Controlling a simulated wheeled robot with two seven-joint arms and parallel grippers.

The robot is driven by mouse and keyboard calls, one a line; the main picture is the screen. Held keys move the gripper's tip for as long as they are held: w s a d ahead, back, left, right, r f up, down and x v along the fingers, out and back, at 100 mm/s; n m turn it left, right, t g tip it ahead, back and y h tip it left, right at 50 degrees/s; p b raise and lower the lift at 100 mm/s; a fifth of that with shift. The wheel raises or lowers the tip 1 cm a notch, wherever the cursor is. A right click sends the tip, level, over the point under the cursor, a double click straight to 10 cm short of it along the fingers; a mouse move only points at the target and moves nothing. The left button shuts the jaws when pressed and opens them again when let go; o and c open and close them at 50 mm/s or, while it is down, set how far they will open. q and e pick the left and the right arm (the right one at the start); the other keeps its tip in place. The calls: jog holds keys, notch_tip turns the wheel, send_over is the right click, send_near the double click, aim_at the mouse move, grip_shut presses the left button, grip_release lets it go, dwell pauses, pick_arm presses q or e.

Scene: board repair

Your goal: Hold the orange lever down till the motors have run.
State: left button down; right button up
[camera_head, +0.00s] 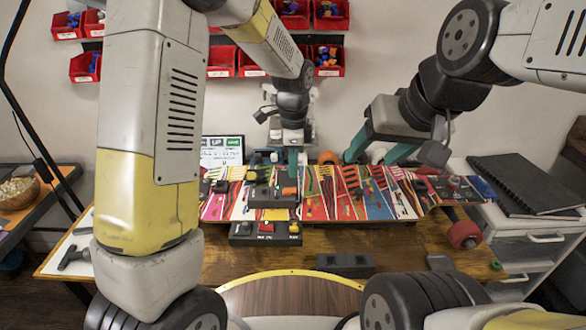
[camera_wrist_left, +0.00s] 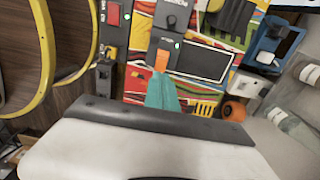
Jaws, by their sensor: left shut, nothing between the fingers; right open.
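The orange lever (camera_head: 289,191) sits on a dark grey module on the colourful long board (camera_head: 240,205). It also shows in the left wrist view (camera_wrist_left: 162,60), right at the tips of my left gripper. My left gripper (camera_head: 293,170) is shut with nothing between its teal fingers and points down at the lever. In the left wrist view its fingertips (camera_wrist_left: 162,82) meet or nearly meet the lever; I cannot tell whether they press it. My right gripper (camera_head: 378,150) is open, its teal fingers apart, above and behind the board's right part.
A dark box with red and yellow parts (camera_head: 265,234) lies in front of the board. A small screen (camera_head: 222,151) stands behind.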

aim_at(293, 190)
pick_arm(q)
jog(key=shift+f, duration=2.4)
